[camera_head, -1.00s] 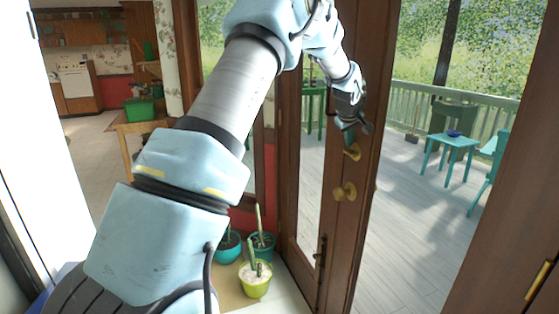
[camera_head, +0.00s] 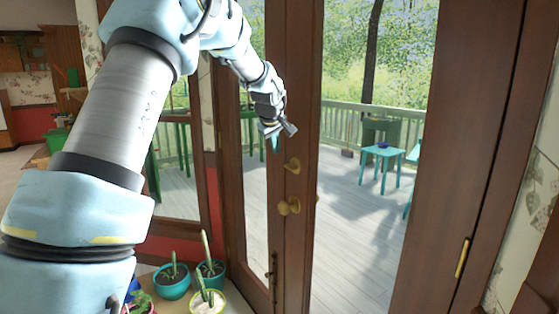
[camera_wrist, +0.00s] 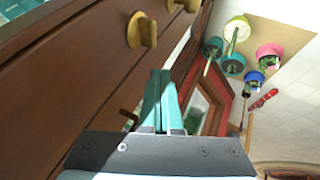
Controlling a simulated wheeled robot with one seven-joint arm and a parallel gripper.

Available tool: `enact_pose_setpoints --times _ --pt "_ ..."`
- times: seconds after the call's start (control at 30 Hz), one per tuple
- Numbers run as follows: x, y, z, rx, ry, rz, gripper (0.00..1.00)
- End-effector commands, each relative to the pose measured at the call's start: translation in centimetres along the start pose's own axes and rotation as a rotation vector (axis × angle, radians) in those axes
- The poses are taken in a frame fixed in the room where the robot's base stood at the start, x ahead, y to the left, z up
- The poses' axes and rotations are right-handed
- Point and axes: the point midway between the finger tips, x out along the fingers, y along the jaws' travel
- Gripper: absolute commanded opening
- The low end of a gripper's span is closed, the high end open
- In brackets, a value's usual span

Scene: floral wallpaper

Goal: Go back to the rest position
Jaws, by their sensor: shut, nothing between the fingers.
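My gripper (camera_head: 276,140) is in the upper middle of the head view, at the end of my raised, outstretched arm. Its teal fingers (camera_wrist: 160,102) are together and empty in the wrist view. It is just left of the brown wooden door (camera_head: 297,120), above the brass knobs, and I see no contact with them. The upper brass knob (camera_head: 292,165) and the lower brass knob (camera_head: 289,206) are on the door's edge. The knobs also show at the top of the wrist view (camera_wrist: 141,32). The door stands ajar, with the deck visible past it.
A second brown door panel (camera_head: 455,130) is at the right. A kitchen area lies at the far left.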

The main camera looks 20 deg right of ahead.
Motion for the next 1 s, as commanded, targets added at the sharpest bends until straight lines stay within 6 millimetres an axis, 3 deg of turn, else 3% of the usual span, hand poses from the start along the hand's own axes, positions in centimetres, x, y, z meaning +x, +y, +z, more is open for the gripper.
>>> enact_pose_setpoints --times 0.23,0.47,0.57,0.67,0.77,0.87,1.0 --pt "-3.7 -0.3 -0.1 -0.001 0.001 -0.001 0.0" --pt "-4.7 -0.5 -0.2 0.0 -0.001 -0.004 0.0" --pt "-4.8 -2.2 -0.2 0.014 -0.006 -0.022 0.0" --pt "-5.0 -6.5 0.1 0.052 -0.026 -0.07 0.0" --pt "-5.6 -13.0 1.2 0.112 -0.063 -0.136 0.0" --pt "-6.8 -20.0 3.2 0.176 -0.115 -0.199 0.0" --pt "-9.1 -29.0 7.5 0.25 -0.202 -0.268 0.0"
